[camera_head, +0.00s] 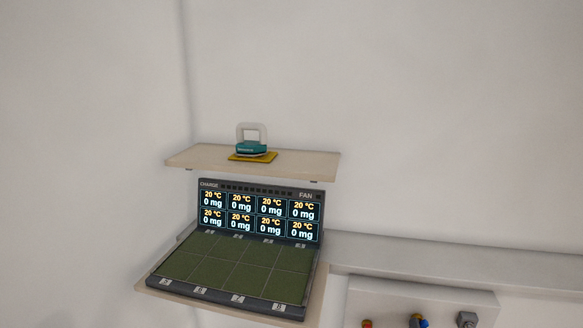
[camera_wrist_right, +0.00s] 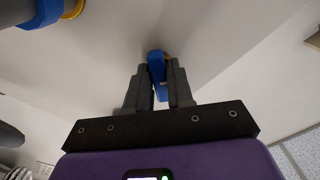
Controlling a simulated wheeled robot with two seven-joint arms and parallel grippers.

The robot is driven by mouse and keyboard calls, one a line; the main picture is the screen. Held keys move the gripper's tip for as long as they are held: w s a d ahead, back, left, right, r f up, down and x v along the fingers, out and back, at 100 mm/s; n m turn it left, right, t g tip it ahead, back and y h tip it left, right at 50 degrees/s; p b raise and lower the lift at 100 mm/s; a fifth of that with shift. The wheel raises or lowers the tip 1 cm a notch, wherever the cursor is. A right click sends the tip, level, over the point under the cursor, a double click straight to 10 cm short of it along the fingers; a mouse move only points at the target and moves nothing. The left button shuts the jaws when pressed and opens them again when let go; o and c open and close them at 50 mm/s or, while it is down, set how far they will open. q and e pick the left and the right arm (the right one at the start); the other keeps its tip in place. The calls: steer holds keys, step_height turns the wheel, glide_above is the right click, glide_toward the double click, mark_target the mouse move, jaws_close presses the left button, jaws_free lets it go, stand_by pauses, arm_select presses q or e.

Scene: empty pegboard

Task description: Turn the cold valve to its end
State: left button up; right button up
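A blue valve handle (camera_wrist_right: 157,68) shows in the right wrist view, with a bit of orange-yellow behind it. My right gripper (camera_wrist_right: 160,80) has its two dark fingers on either side of this handle, close against it, and looks shut on it. The fingers hide part of the handle. In the head view a blue valve (camera_head: 418,321) shows at the bottom edge on a pale panel (camera_head: 390,298), cut off by the frame. I take the blue one as the cold valve; how far it is turned I cannot tell. My left gripper is not in view.
A red knob (camera_head: 367,323) and a grey fitting (camera_head: 467,319) sit beside the blue valve. A larger blue part (camera_wrist_right: 42,12) with a yellow ring is near in the wrist view. A device with screens (camera_head: 260,215) stands at left below a shelf (camera_head: 205,157).

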steer(key=c, duration=0.3)
steer(key=shift+m+b, duration=2)
steer(key=o, duration=1.6)
steer(key=shift+c, duration=0.2)
